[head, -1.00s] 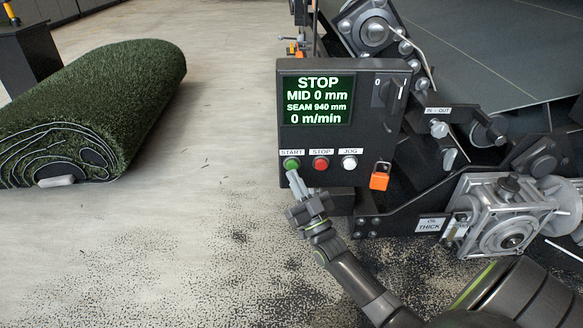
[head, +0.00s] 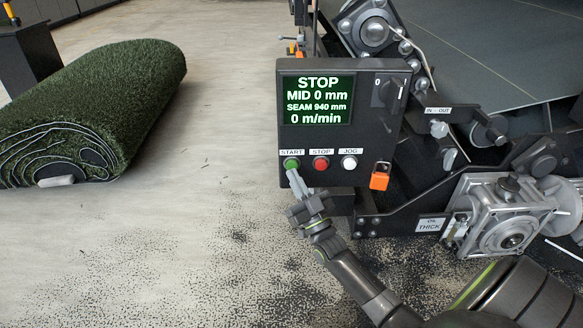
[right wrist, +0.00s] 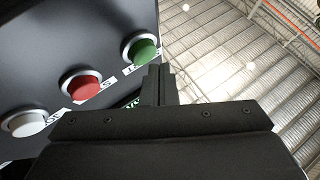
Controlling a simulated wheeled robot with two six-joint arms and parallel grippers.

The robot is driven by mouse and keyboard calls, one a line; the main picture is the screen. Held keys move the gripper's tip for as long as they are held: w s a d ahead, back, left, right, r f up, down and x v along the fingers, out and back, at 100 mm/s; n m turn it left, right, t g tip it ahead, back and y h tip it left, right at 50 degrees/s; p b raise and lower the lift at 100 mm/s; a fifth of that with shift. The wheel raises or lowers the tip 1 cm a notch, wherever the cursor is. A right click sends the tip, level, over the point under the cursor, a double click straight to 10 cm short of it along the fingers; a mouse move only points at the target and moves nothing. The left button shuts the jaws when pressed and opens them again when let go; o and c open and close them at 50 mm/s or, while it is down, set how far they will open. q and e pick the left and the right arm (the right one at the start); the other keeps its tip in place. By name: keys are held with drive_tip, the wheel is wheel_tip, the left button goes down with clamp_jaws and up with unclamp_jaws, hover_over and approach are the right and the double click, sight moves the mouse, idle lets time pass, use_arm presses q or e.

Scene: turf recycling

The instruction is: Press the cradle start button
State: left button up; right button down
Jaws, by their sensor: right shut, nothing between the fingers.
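The green START button (head: 291,164) sits at the lower left of the black control box (head: 300,140). My right gripper (head: 293,175) is shut and empty, with its tips just below the green button in the head view. In the right wrist view the shut fingers (right wrist: 158,84) point at the green button (right wrist: 145,50) and lie very close to it. I cannot tell whether they touch it. The box's screen (head: 317,100) reads STOP, MID 0 mm, SEAM 940 mm and 0 m/min. My left gripper is not in view.
The red STOP button (head: 320,163) and white JOG button (head: 349,162) sit right of the green one. An orange padlock (head: 379,181) hangs at the box's right. Machine arms and a gearbox (head: 505,225) stand further right. A turf roll (head: 100,105) lies left on open floor.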

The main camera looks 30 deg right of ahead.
drive_tip(key=shift+w+d, duration=0.15)
drive_tip(key=shift+w, duration=0.1)
drive_tip(key=shift+w+d, duration=0.2)
drive_tip(key=shift+w, duration=0.1)
idle(0.5)
drive_tip(key=shift+s, duration=0.1)
drive_tip(key=shift+s+a+p, duration=0.35)
drive_tip(key=shift+s+a, duration=0.1)
drive_tip(key=shift+s, duration=0.15)
drive_tip(key=shift+s+a+p, duration=0.45)
drive_tip(key=shift+s+a, duration=0.05)
drive_tip(key=shift+s, duration=0.35)
drive_tip(key=shift+s+a+p, duration=0.45)
drive_tip(key=shift+s+a, duration=0.1)
drive_tip(key=shift+s, duration=0.3)
drive_tip(key=shift+s+a+p, duration=0.45)
drive_tip(key=shift+s+a, duration=0.05)
drive_tip(key=shift+s, duration=0.35)
